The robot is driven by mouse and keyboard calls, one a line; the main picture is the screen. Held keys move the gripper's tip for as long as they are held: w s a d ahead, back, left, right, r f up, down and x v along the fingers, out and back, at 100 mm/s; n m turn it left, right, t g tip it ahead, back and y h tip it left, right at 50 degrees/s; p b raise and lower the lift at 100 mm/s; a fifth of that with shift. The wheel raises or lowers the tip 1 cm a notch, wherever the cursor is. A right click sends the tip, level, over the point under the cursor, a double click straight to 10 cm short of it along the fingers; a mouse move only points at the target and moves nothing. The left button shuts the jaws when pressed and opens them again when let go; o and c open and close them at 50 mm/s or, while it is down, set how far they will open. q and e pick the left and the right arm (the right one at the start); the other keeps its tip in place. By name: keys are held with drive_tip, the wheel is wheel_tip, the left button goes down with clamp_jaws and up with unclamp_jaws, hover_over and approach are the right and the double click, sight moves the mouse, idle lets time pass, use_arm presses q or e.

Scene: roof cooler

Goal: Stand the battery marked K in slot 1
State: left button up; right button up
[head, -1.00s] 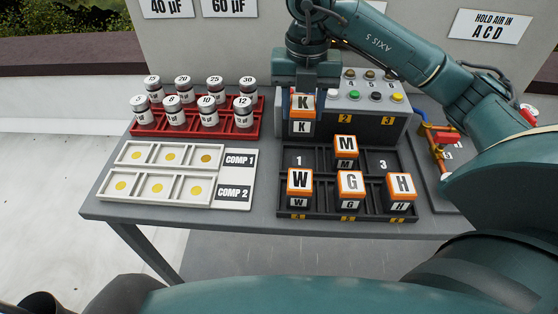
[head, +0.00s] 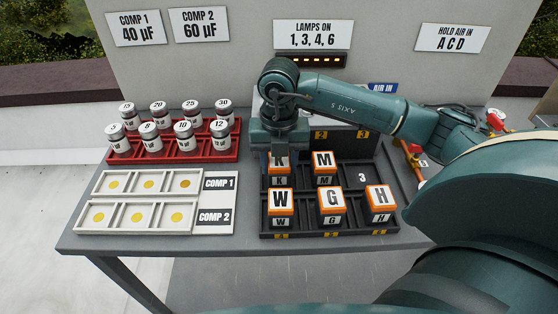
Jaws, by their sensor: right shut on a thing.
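The battery marked K (head: 279,167), black with an orange and white top, is upright at the back left of the black battery tray (head: 362,180), at slot 1. My right gripper (head: 279,150) points down and is shut on it from above. The battery W hides the lower part of K, so I cannot tell whether K's base rests on the slot floor. K's top looks about level with the top of battery M (head: 324,163), which stands in the middle back slot. My left gripper is not in view.
Batteries W (head: 281,203), G (head: 331,201) and H (head: 380,198) fill the front row. Slot 3 is empty. A red rack (head: 185,155) with several capacitors stands back left. A white capacitor tray (head: 150,200) lies before it. A control box is behind my right arm.

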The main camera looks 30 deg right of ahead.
sight(279, 160)
drive_tip(key=o, duration=0.7)
drive_tip(key=shift+f, duration=0.15)
drive_tip(key=o, duration=0.5)
drive_tip(key=shift+r, duration=0.35)
wheel_tip(279, 160, up, 12)
drive_tip(key=shift+f, duration=0.15)
